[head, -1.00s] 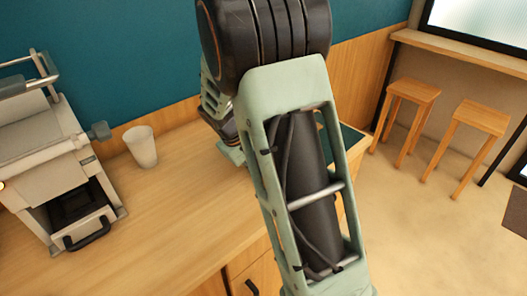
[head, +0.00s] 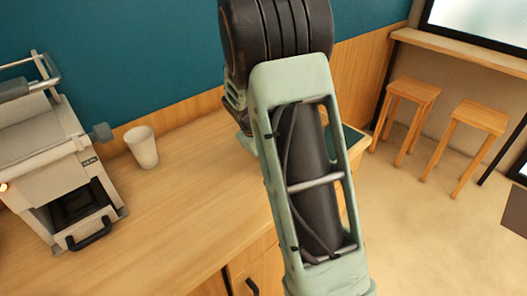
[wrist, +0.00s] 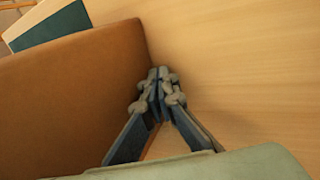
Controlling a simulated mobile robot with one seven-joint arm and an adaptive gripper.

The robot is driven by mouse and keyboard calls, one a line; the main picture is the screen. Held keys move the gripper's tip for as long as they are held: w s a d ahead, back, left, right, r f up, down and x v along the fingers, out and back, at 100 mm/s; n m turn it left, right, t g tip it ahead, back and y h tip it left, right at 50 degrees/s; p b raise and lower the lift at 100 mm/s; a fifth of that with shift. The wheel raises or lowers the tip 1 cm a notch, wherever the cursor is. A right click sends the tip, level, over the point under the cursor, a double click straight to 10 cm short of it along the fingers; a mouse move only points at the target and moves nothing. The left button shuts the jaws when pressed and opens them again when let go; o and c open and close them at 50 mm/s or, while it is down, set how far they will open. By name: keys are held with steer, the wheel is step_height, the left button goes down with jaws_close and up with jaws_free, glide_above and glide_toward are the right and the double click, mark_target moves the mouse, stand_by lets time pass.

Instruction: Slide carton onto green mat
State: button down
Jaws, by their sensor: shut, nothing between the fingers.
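The carton (wrist: 75,95) is a large brown block with a flat face, filling the left of the wrist view. My arm hides it in the head view. My gripper (wrist: 158,76) is shut and empty, low over the counter, with its fingertips beside the carton's right edge. I cannot tell whether they touch it. The dark green mat (wrist: 48,28) lies beyond the carton at the upper left of the wrist view. Part of it shows behind my arm in the head view (head: 354,138), near the counter's right end.
A white cup (head: 142,147) stands on the wooden counter (head: 165,215), left of my arm. A coffee machine (head: 60,150) stands at the far left. The counter between them and my arm is clear. Two wooden stools (head: 407,100) stand beyond the counter at the right.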

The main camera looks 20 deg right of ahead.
steer(key=shift+w+d+p, duration=0.55)
steer(key=shift+w+d, duration=0.35)
steer(key=shift+d, duration=1.35)
steer(key=shift+w+d+p, duration=0.55)
steer(key=shift+w+d, duration=0.35)
steer(key=shift+d, duration=1.3)
steer(key=shift+w+d+p, duration=0.55)
steer(key=shift+w+d, duration=0.35)
steer(key=shift+d, duration=1.35)
steer(key=shift+s+a+b, duration=0.3)
steer(key=shift+a, duration=0.45)
steer(key=shift+s+a+b, duration=0.25)
steer(key=shift+s+a, duration=0.05)
steer(key=shift+a, duration=0.4)
steer(key=shift+r+p, duration=3.25)
steer(key=shift+r, duration=1.75)
